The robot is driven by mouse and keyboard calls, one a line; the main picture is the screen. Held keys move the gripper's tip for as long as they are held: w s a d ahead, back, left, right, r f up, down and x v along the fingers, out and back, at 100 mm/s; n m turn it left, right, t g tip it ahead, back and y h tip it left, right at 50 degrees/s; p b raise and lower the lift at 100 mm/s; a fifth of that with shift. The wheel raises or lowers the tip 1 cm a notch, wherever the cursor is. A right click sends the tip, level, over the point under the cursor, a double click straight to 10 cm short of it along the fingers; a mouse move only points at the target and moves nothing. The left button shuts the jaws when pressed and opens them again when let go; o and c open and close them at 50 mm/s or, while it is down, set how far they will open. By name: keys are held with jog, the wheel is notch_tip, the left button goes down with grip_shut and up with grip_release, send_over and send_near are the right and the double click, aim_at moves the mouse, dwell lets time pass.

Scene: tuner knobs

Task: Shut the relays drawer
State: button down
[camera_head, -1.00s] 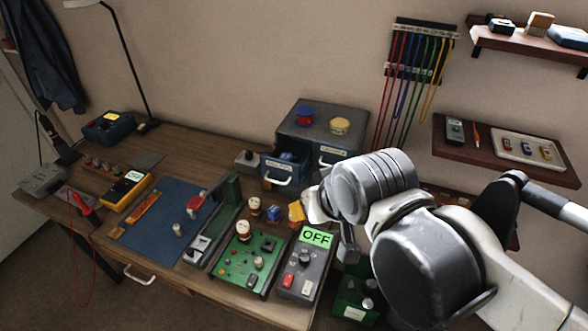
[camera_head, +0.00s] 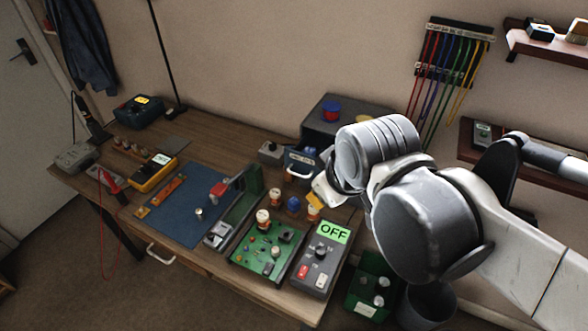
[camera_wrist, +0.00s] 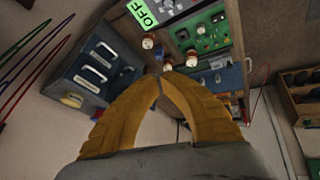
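The grey-blue drawer cabinet (camera_head: 322,126) stands at the back right of the bench. Its left drawer (camera_head: 301,158) sticks out toward me, with a white handle and a label too small to read surely. My arm hides the cabinet's right side. In the wrist view the cabinet (camera_wrist: 76,70) is at the left, with several white handles and labels; I cannot tell which label says relays. My gripper (camera_wrist: 158,80) has yellow fingers that meet at the tips, with nothing visible between them. It is apart from the cabinet, and in the head view it is mostly hidden by my wrist.
A grey box reading OFF (camera_head: 319,256), a green circuit board (camera_head: 268,246) and small knobbed parts crowd the bench in front of the cabinet. A green bin (camera_head: 372,285) stands below the bench edge. Shelves hang at the right.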

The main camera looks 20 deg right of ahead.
aim_at(309, 147)
jog(key=w+a+r+n+g+h+p, duration=0.1)
jog(key=w+a+n+g+p, duration=0.2)
jog(key=n, duration=0.8)
jog(key=w+a+r+n+g+h+p, duration=0.15)
jog(key=w+a+n+p, duration=0.35)
jog(key=n, duration=0.6)
jog(key=w+d+f+b, duration=0.5)
jog(key=f+b, duration=0.1)
jog(key=f, duration=0.4)
jog(key=shift+f+y+b, duration=0.2)
jog(key=shift+y+b, duration=0.15)
jog(key=shift+t, duration=0.25)
jog(key=w+d, duration=0.8)
jog(key=shift+w, duration=0.1)
jog(key=shift+a, duration=0.1)
